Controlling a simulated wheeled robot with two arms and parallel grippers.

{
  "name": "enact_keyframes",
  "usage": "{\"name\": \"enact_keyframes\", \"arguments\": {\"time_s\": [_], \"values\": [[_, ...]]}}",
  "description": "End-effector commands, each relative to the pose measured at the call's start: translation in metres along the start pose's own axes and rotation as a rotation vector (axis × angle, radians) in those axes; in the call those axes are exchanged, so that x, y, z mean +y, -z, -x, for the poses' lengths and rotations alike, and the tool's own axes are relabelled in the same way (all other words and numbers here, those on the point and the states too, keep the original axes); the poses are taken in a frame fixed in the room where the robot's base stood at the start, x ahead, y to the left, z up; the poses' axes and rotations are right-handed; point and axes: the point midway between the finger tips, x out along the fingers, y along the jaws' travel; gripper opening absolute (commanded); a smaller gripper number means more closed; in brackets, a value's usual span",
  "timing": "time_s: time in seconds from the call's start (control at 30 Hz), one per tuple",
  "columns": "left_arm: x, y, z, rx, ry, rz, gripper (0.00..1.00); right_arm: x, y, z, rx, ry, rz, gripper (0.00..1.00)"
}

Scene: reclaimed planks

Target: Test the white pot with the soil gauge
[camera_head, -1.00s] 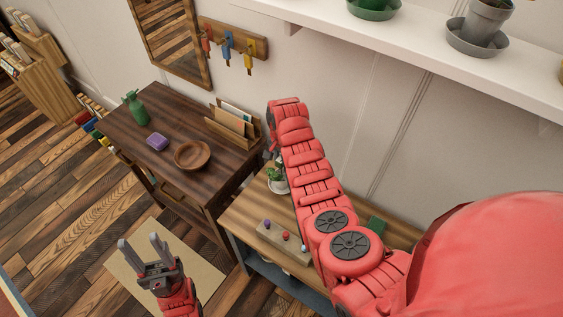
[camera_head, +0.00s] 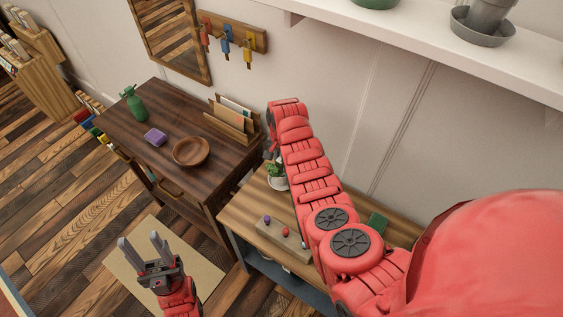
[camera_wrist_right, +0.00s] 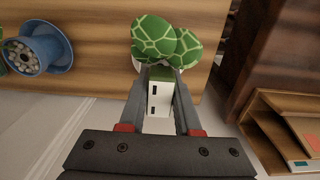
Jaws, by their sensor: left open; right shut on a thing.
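My right gripper (camera_wrist_right: 160,110) is shut on a white block-like body with dark marks, apparently the soil gauge (camera_wrist_right: 159,98). Its far end is olive green; I cannot see a probe. Just beyond it in the right wrist view is a plant with patterned green leaves (camera_wrist_right: 165,42), its pot mostly hidden with a sliver of white rim. I cannot tell whether the gauge touches the soil. In the head view the white pot (camera_head: 279,184) stands on the light wooden bench, beside my right arm, which hides most of that gripper. My left gripper (camera_head: 143,252) is open and empty above the floor.
A blue pot with pebbles (camera_wrist_right: 42,47) shows in the wrist view. A dark table (camera_head: 125,121) carries a bowl (camera_head: 191,152) and a letter rack (camera_head: 232,119). A white shelf (camera_head: 440,55) overhangs.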

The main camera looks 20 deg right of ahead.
Motion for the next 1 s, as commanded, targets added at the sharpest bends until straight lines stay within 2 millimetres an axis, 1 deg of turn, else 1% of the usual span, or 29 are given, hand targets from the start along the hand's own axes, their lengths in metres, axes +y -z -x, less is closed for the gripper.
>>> {"name": "enact_keyframes", "arguments": {"time_s": [0.37, 0.4, 0.57, 0.87, 1.0], "values": [[0.0004, -0.0013, 0.0075, 0.0, 0.0, 0.0, 0.5, 0.0002, 0.0, -0.0106, -0.001, 0.0, 0.0, 0.0], [0.0003, -0.0012, 0.0065, 0.0, 0.0, 0.0, 0.5, 0.0001, 0.0, -0.0096, 0.0, 0.0, 0.0, 0.37], [0.0003, -0.0011, 0.0063, 0.0, 0.0, 0.0, 0.5, -0.0001, 0.0001, -0.0092, 0.0, 0.0, 0.0, 0.66], [0.0003, -0.0012, 0.0066, 0.0, 0.0, 0.0, 0.5, -0.0002, 0.0001, -0.009, 0.0, 0.001, 0.0, 0.67], [0.0004, -0.0016, 0.0088, 0.0, 0.0, 0.0, 0.5, -0.0017, 0.0014, -0.0034, 0.004, 0.005, 0.0, 0.67]]}}
